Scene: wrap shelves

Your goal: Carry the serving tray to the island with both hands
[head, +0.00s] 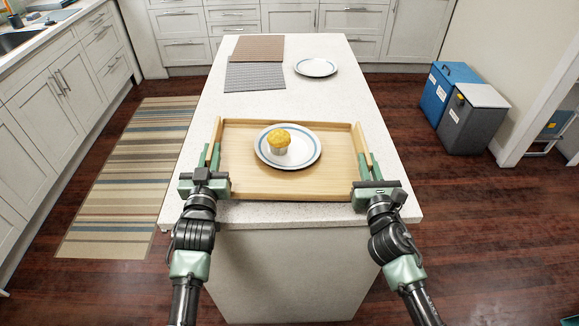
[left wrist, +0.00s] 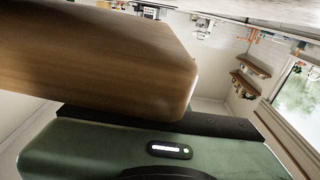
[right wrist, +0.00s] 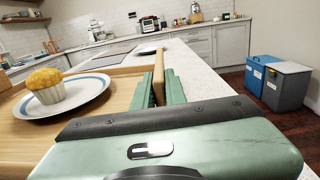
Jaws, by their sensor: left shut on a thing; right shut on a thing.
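The wooden serving tray (head: 320,183) is at the near end of the white island (head: 350,212), and looks level. I cannot tell whether it touches the top. A white plate with a blue ring (head: 301,160) and a yellow-topped muffin (head: 279,139) are on the tray; both also show in the right wrist view. My left gripper (head: 211,155) is shut on the tray's left side. In the left wrist view, wood (left wrist: 100,60) fills much of the picture. My right gripper (head: 366,164) is shut on the tray's right side, which stands between its fingers in the right wrist view (right wrist: 159,80).
A brown mat (head: 258,47), a grey mat (head: 254,77) and an empty plate (head: 316,67) lie at the island's far end. The middle of the island is clear. A blue bin (head: 440,90) and a grey bin (head: 472,120) stand right. A striped rug (head: 125,180) lies left.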

